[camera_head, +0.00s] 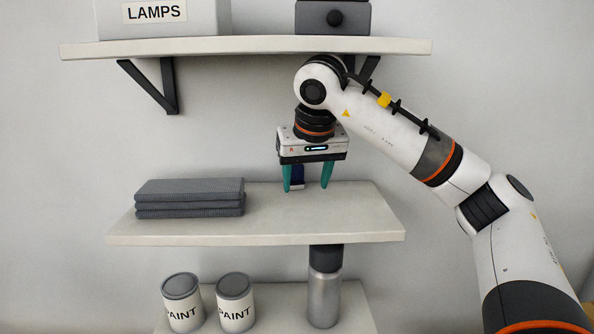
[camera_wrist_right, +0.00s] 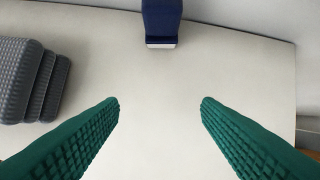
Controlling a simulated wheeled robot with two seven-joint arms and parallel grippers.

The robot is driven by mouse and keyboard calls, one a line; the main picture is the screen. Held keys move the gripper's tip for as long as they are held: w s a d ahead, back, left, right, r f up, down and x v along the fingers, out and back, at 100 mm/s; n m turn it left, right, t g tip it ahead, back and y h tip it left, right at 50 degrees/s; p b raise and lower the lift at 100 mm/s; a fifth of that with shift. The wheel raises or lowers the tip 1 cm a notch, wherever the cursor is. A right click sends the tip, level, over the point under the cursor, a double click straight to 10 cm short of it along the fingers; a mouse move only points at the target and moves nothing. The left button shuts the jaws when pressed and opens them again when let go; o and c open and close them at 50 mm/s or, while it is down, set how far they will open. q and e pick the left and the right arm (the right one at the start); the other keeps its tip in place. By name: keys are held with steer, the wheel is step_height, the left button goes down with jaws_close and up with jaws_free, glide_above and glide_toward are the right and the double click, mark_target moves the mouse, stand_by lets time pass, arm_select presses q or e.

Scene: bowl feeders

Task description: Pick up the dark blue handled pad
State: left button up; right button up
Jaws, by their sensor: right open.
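The dark blue handled pad (camera_head: 298,174) stands on the middle shelf (camera_head: 250,226), partly hidden behind my right gripper in the head view. In the right wrist view the pad (camera_wrist_right: 162,20) shows at the top centre, with a pale strip at its lower edge; its upper part is cut off by the frame. My right gripper (camera_head: 307,188) points down with its green fingers apart and empty. In the right wrist view the fingertips (camera_wrist_right: 161,99) lie on either side of bare shelf, with the pad beyond them, centred between the fingers and apart from them. My left gripper is not in view.
Folded grey cloths (camera_head: 190,198) lie on the left of the middle shelf. The shelf's right part is clear. The upper shelf (camera_head: 245,48) above carries a LAMPS box (camera_head: 158,25) and a dark box (camera_head: 333,18). Paint cans (camera_head: 236,302) and a metal bottle (camera_head: 325,292) stand below.

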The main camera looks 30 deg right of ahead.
mark_target(296, 180)
steer(key=w, duration=0.1)
steer(key=w+d, duration=0.1)
steer(key=w+p, duration=0.1)
steer(key=w, duration=0.1)
steer(key=shift+d+f, duration=0.1)
steer(key=shift+d, duration=0.2)
steer(key=shift+w+d, duration=0.1)
steer(key=shift+w, duration=0.05)
steer(key=w+p, duration=0.1)
steer(key=w+d, duration=0.1)
steer(key=w, duration=0.1)
steer(key=shift+r+p, duration=0.2)
steer(key=shift+p, duration=0.2)
steer(key=x, duration=0.3)
steer(key=shift+w+d+r, duration=0.1)
steer(key=shift+w, duration=0.05)
steer(key=shift+w+d+f, duration=0.1)
steer(key=shift+w+f, duration=0.05)
steer(key=shift+f, duration=0.15)
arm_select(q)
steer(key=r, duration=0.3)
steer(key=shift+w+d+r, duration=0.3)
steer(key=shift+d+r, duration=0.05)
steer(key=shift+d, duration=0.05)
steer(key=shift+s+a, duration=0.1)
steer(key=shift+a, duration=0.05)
arm_select(e)
steer(key=c, duration=1.1)
